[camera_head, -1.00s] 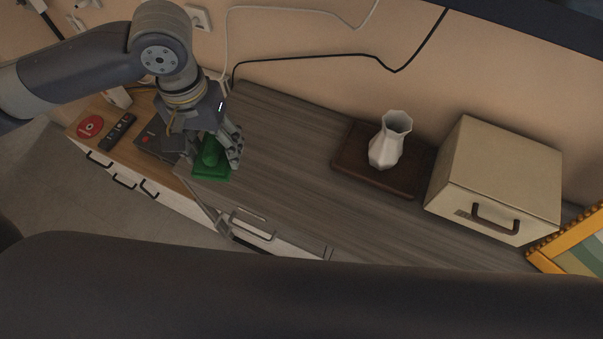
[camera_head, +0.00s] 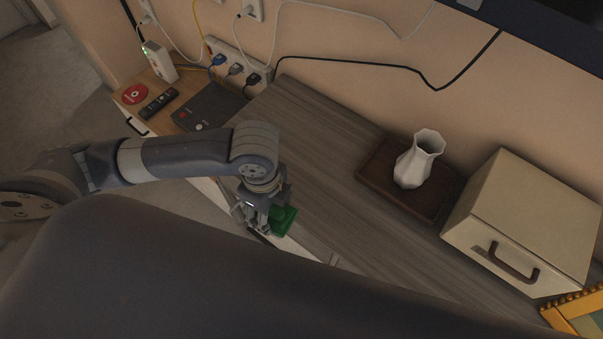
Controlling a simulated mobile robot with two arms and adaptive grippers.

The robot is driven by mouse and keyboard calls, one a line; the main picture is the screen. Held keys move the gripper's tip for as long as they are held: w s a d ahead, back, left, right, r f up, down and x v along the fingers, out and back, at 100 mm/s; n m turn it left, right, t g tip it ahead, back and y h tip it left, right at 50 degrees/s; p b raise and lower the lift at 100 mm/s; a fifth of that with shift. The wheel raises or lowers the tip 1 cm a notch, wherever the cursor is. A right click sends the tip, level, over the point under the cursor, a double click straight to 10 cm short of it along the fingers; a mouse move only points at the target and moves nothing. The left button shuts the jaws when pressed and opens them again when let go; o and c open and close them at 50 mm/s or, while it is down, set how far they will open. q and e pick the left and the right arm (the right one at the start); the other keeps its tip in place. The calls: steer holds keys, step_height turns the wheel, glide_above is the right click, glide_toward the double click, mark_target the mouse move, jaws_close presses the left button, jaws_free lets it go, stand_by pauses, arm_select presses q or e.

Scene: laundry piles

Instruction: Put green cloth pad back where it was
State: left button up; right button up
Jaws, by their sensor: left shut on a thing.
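The green cloth pad (camera_head: 285,217) shows at the front edge of the grey wooden cabinet top (camera_head: 310,130), partly hidden by my left gripper. My left gripper (camera_head: 264,222) is shut on the pad, with its fingers pointing down toward the front edge. I cannot tell whether the pad touches the cabinet. My right gripper is not in view.
A white vase (camera_head: 418,160) stands on a dark brown tray (camera_head: 374,178) to the right. Beyond it are a beige box (camera_head: 520,215) with a handle and a yellow frame (camera_head: 566,322). A dark flat box (camera_head: 208,108), remote (camera_head: 159,102) and red disc (camera_head: 134,94) lie at the left.

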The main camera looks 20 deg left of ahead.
arm_select(q)
steer(key=shift+s+d+f+m, duration=0.1)
steer(key=shift+s+f+m, duration=0.4)
steer(key=shift+m, duration=0.2)
steer(key=shift+w+f, duration=0.1)
steer(key=shift+w, duration=0.1)
steer(key=w, duration=0.2)
steer(key=w+p, duration=0.1)
steer(key=w, duration=0.1)
steer(key=w+d, duration=0.1)
steer(key=w, duration=0.2)
steer(key=shift+f, duration=0.25)
steer(key=p, duration=0.1)
glide_above(301, 175)
steer(key=s, duration=0.1)
steer(key=shift+s+f, duration=0.1)
steer(key=shift+f, duration=0.3)
steer(key=shift+w+p, duration=0.3)
steer(key=shift+w, duration=0.15)
steer(key=shift+w+f, duration=0.15)
steer(key=shift+f, duration=0.3)
step_height(301, 175, down, 2)
steer(key=shift+f+p, duration=0.15)
steer(key=shift+p, duration=0.35)
steer(key=shift+f, duration=0.3)
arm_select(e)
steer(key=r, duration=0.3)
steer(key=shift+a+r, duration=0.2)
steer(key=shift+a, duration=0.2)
